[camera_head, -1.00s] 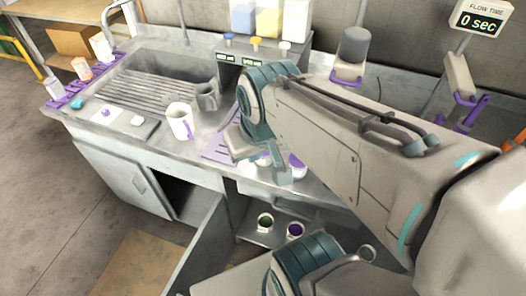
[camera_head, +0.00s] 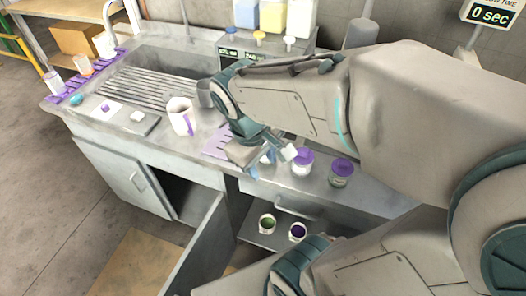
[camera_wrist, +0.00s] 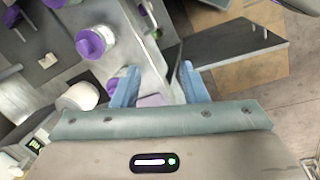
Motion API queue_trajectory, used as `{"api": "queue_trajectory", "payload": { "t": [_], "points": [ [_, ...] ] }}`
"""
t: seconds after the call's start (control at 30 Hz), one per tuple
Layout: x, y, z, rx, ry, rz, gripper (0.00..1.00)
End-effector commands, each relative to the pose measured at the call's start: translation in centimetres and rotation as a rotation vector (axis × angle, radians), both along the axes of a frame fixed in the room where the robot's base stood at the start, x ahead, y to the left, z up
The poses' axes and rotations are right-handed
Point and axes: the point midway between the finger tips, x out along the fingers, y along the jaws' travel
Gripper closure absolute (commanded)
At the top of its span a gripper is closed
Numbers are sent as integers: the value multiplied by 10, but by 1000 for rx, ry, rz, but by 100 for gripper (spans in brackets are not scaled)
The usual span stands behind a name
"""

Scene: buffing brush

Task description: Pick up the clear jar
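A see-through, greyish jar with a purple lid (camera_head: 341,172) stands upright near the counter's front edge, right of my gripper. A paler jar with a purple lid (camera_head: 301,161) stands just left of it, close to my gripper (camera_head: 270,158). In the wrist view, one purple-lidded jar (camera_wrist: 93,44) is at upper left, apart from my fingers. Another purple lid (camera_wrist: 115,86) is partly hidden behind the left finger. My gripper (camera_wrist: 158,86) is open, with no object held between its two blue fingers. It is over the counter's front part.
A white mug (camera_head: 181,116) stands left of my gripper, by the sink (camera_head: 165,75). An open drawer (camera_head: 262,236) below the counter holds two small jars. A cabinet door (camera_head: 196,245) stands open. Dispenser bottles (camera_head: 271,17) line the back.

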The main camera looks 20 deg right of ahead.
Motion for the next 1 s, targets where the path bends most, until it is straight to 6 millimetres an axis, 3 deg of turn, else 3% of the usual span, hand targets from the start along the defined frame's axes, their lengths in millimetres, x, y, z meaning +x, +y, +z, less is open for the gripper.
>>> {"api": "queue_trajectory", "payload": {
  "t": [0.03,0.1,0.4,0.57,0.8,1.0],
  "points": [
    [4,-1,-20,-52,61,70,60],
    [8,-5,-35,-129,142,164,60],
    [41,-15,-81,-517,462,544,60],
    [67,-9,-95,-763,618,721,60],
    [106,21,-101,-1130,797,899,60],
    [121,39,-98,-1288,859,948,60]
  ]
}}
